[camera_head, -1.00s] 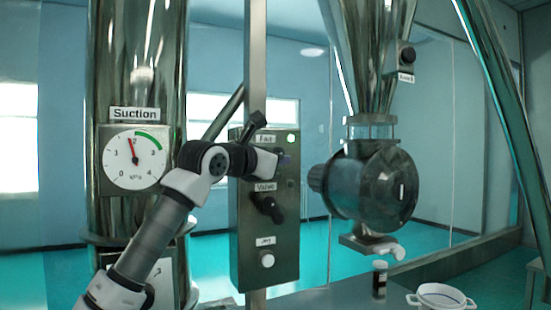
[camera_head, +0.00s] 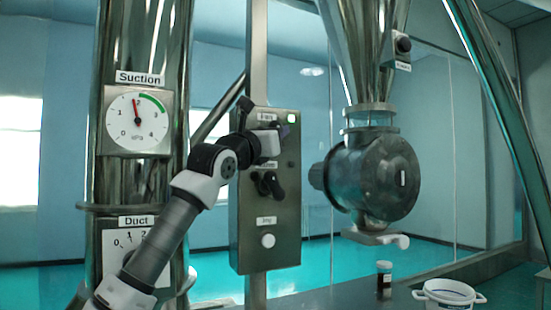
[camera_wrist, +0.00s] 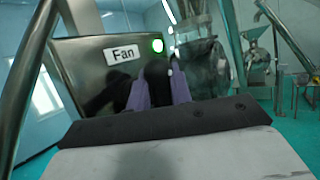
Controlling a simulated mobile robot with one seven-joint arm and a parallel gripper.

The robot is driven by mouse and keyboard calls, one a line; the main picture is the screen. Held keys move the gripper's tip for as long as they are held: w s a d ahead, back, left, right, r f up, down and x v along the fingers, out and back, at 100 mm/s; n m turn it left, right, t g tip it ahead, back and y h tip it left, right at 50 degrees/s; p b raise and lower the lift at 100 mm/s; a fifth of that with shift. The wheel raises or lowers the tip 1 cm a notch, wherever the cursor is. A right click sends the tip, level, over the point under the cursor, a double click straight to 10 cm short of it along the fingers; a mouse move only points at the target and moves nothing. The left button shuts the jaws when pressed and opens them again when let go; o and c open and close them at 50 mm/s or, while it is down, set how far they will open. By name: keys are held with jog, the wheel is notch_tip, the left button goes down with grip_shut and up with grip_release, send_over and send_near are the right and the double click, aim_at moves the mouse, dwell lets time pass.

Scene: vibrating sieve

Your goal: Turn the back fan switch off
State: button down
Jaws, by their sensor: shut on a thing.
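The fan switch (camera_wrist: 155,68) is a dark knob below the white "Fan" label (camera_wrist: 122,53) on the metal control panel (camera_head: 262,205). In the wrist view my gripper (camera_wrist: 158,90) has its two purplish fingers on either side of the dark knob, shut on it. The lamp (camera_wrist: 157,46) beside the label glows green; it also shows in the head view (camera_head: 291,118). In the head view my gripper (camera_head: 285,132) is at the upper part of the panel and hides most of the switch. The knob's exact angle is hard to tell.
Below it on the panel are a black valve knob (camera_head: 268,184) and a white jog button (camera_head: 267,240). A suction gauge (camera_head: 137,122) is on the steel column at left. A metal sieve housing (camera_head: 375,176) stands right of the panel, with a bottle (camera_head: 384,280) and white bowl (camera_head: 447,293) below.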

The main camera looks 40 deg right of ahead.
jog(key=n+t+h+b, duration=0.1)
jog(key=b, duration=0.3)
jog(key=f+n+t+h+b, duration=0.1)
jog(key=n+t+b, duration=0.1)
jog(key=b, duration=0.3)
jog(key=shift+f, duration=0.15)
jog(key=n+t+b, duration=0.1)
jog(key=b, duration=0.1)
jog(key=n+t+b, duration=0.3)
jog(key=b, duration=0.1)
jog(key=shift+a+r+t, duration=0.2)
jog(key=shift+r+t, duration=0.1)
jog(key=shift+r, duration=0.05)
jog(key=shift+n+t+b, duration=0.3)
jog(key=shift+n+b, duration=0.2)
jog(key=shift+a+r+n+t+y+b, duration=0.1)
jog(key=shift+r+n+t+y+b, duration=0.15)
jog(key=shift+n+t+y+b, duration=0.35)
jog(key=c, duration=1.3)
grip_release()
jog(key=shift+f, duration=0.1)
